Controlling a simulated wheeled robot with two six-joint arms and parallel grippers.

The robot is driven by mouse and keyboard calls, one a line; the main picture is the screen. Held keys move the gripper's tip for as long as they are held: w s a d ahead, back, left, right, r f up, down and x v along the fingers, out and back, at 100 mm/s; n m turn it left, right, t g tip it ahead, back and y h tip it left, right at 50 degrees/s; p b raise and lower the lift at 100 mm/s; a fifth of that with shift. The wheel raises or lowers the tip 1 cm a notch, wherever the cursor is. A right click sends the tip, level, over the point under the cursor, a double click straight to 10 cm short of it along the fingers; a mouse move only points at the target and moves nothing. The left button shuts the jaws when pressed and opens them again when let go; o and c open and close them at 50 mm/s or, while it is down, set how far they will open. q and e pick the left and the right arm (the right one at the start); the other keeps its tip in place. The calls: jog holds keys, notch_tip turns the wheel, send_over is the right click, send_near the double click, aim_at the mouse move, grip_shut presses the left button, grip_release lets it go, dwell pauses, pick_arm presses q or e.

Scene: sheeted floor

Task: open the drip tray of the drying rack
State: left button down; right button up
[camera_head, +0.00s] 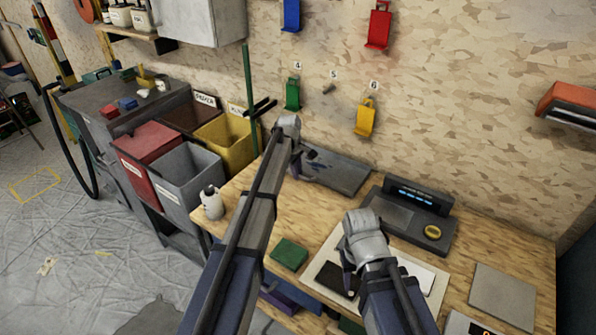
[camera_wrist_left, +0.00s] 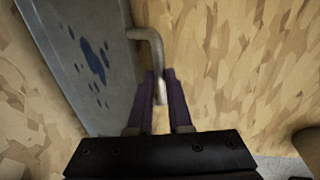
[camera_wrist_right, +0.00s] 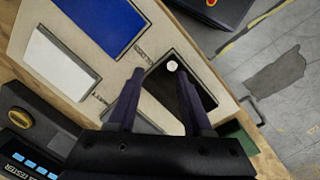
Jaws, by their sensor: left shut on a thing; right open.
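The drip tray (camera_head: 345,177) is a flat grey tray lying on the wooden bench against the back wall. Its surface with dark blue stains shows in the left wrist view (camera_wrist_left: 70,60). A bent metal handle (camera_wrist_left: 150,40) sticks out from its edge. My left gripper (camera_wrist_left: 159,82) is shut on the handle's end; its fingers (camera_head: 298,170) partly cover the tray's left end in the head view. A green post (camera_head: 248,85) with dark pegs, apparently the drying rack, rises behind my left arm. My right gripper (camera_wrist_right: 158,82) is open and empty above a cream board.
The cream board (camera_wrist_right: 120,75) holds blue, white and black rectangles. A dark tester device (camera_head: 415,212) stands behind it. A white bottle (camera_head: 211,203) and green block (camera_head: 289,253) are near the front left. Open bins (camera_head: 190,175) stand left of the bench.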

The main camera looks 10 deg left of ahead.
pick_arm(q)
jog(key=s+a, duration=0.2)
jog(key=s, duration=0.2)
jog(key=s+a, duration=0.1)
jog(key=s, duration=0.4)
jog(key=s+a, duration=0.2)
jog(key=s, duration=0.2)
jog(key=shift+s+a, duration=0.3)
jog(key=shift+s, duration=0.1)
jog(key=c, duration=0.8)
grip_release()
jog(key=shift+c, duration=0.2)
notch_tip(320, 180, up, 8)
jog(key=s+p, duration=0.1)
jog(key=p, duration=0.6)
jog(key=shift+s+a+f+p, duration=0.15)
jog(key=shift+s+a+p, duration=0.05)
jog(key=shift+a+p, duration=0.1)
pick_arm(e)
notch_tip(320, 180, up, 8)
jog(key=shift+f, duration=0.15)
